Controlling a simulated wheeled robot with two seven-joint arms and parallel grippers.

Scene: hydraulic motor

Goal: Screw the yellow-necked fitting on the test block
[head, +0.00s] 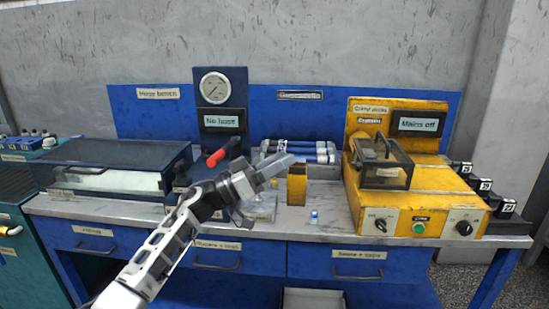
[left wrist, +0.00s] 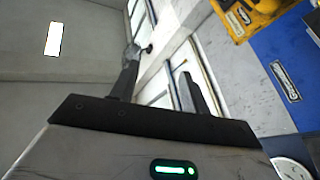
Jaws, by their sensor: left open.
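My left gripper (head: 266,188) is raised over the middle of the workbench, open, with nothing visible between its fingers. Its two dark fingers stand apart in the left wrist view (left wrist: 160,70). A yellow upright block (head: 297,186) stands on the bench just right of the gripper; I cannot tell whether it is the test block. A small blue and white piece (head: 314,217) stands near the bench's front edge. I cannot make out a yellow neck on any fitting. The arm and gripper hide part of the bench behind them. My right gripper is out of view.
A gauge panel (head: 222,100) with a red-handled lever (head: 222,152) stands at the back. A yellow control unit (head: 420,205) fills the right side, and a dark lidded case (head: 110,155) the left. Silver cylinders (head: 298,147) lie behind. The bench front (head: 335,222) has free room.

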